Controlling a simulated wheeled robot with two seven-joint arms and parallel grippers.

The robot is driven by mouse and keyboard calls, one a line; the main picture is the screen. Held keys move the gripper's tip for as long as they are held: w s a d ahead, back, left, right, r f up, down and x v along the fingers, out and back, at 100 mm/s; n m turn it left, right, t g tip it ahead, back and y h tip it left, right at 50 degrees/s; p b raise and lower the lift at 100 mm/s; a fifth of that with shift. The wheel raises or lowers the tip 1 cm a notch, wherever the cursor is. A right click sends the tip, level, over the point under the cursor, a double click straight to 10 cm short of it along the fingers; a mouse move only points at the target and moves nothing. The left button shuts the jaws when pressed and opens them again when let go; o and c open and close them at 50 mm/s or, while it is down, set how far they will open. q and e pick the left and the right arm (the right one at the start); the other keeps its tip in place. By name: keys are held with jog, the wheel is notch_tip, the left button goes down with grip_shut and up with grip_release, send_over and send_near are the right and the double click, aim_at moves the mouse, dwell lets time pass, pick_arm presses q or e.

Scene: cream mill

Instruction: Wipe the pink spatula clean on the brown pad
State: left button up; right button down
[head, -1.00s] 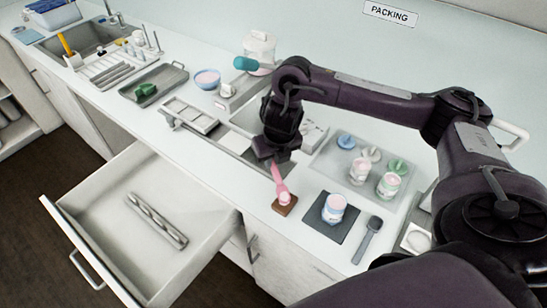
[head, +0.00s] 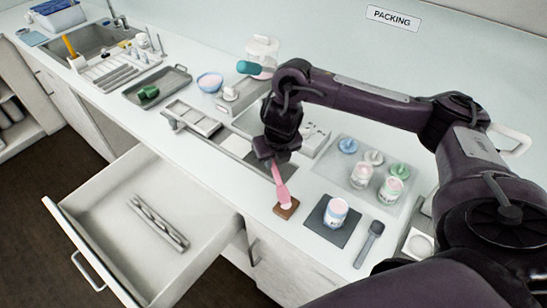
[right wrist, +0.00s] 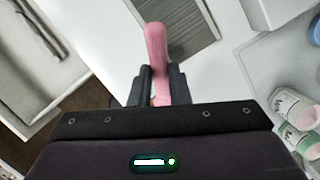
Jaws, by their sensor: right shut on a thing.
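The pink spatula (head: 281,190) hangs tilted from my right gripper (head: 274,161), its lower end over the brown pad (head: 293,209). A pale pink patch of cream shows at that end. It seems to touch the pad, but I cannot be sure. In the right wrist view the two dark fingers of my right gripper (right wrist: 161,84) are shut on the spatula (right wrist: 157,45), whose rounded end sticks out beyond them. The pad does not show there. My left gripper is out of view.
A dark mat (head: 318,224) with a cream tub (head: 335,212) lies right of the pad, beside a grey spoon-like tool (head: 369,243). A tray (head: 335,165) behind holds tubs and lids. An open drawer (head: 120,225) juts out at the left front, holding a metal tool (head: 158,222).

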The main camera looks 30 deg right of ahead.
jog(key=shift+s, duration=0.55)
jog(key=shift+w, duration=0.15)
jog(key=shift+w, duration=0.7)
jog(key=shift+s, duration=0.15)
jog(key=shift+s, duration=0.7)
jog(key=shift+w, duration=0.15)
jog(key=shift+w, duration=0.6)
